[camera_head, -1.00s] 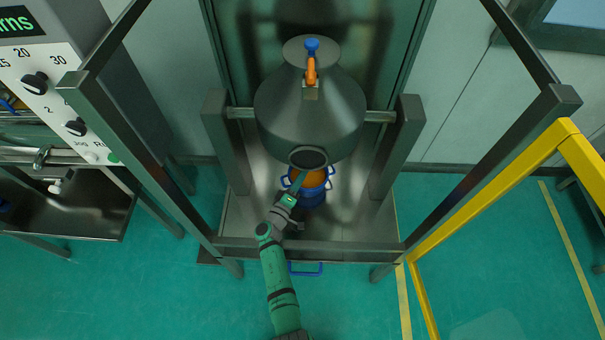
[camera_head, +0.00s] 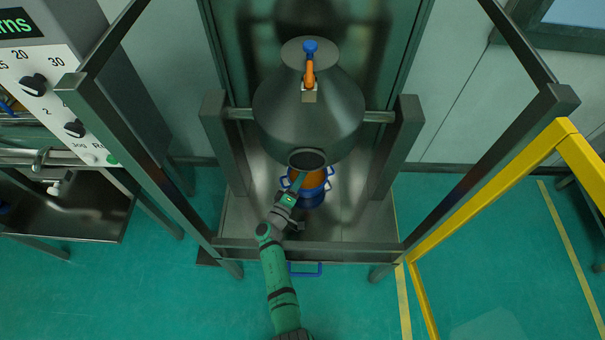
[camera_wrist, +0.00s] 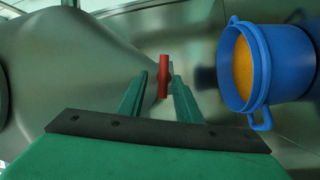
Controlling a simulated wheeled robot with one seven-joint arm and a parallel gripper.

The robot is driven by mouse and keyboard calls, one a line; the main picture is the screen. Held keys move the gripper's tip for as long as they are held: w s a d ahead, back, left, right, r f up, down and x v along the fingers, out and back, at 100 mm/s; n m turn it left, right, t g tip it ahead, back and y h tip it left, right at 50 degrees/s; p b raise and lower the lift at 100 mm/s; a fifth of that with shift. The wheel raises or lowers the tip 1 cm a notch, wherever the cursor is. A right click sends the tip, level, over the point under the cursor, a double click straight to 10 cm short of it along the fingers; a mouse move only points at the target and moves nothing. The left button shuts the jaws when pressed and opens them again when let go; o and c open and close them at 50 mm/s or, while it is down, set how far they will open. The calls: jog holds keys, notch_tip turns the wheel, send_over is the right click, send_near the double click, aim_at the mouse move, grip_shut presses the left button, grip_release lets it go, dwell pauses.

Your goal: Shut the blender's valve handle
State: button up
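The blender (camera_head: 308,115) is a grey metal vessel hung between two posts inside a frame. An orange handle with a blue knob (camera_head: 309,66) stands on its top. In the wrist view, a red valve handle (camera_wrist: 164,76) sits at the narrow end of the blender's grey cone (camera_wrist: 85,70). My gripper (camera_wrist: 160,90) is open, with one finger on each side of the red handle in the picture; I cannot tell whether they touch it. In the head view my arm reaches in under the blender, and the fingertips and red handle are hidden or too small to make out.
A blue pot (camera_head: 312,199) with orange contents stands under the blender; it shows close to the right finger in the wrist view (camera_wrist: 289,62). The frame's front bar (camera_head: 330,246) lies under my arm. A yellow rail (camera_head: 490,190) is at right, a control panel (camera_head: 55,90) at left.

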jog(key=shift+s, duration=0.1)
jog(key=v, duration=0.7)
jog(key=shift+s+a, duration=0.1)
jog(key=shift+a, duration=0.05)
dwell(0.3)
jog(key=shift+s, duration=0.1)
